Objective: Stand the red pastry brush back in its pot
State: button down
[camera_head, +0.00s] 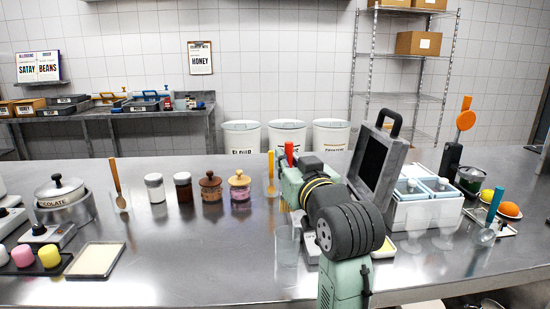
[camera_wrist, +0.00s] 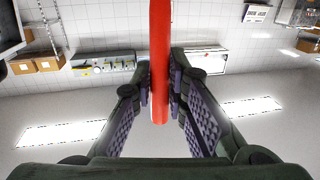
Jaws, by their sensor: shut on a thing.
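The red pastry brush (camera_wrist: 159,50) runs upright through the wrist view between the two fingers of my gripper (camera_wrist: 160,88), which is shut on it. In the head view the tip of the red brush (camera_head: 289,148) shows just above my arm, and my arm hides the rest of it and the fingers. A clear, empty-looking pot (camera_head: 286,247) stands on the steel counter left of my arm. Another clear pot (camera_head: 271,187) behind it holds a yellow-handled tool. I cannot tell which pot belongs to the brush.
Jars and a wooden spoon (camera_head: 117,180) in a clear holder stand to the left. An open dark case (camera_head: 379,160) and a white-blue container (camera_head: 424,205) stand close to the right of my arm. The counter's front middle-left (camera_head: 190,265) is clear.

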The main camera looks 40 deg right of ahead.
aim_at(289, 212)
jog(key=shift+f+b, duration=4.35)
jog(key=shift+f, duration=1.45)
jog(key=c, duration=1.5)
grip_release()
jog(key=v, duration=1.2)
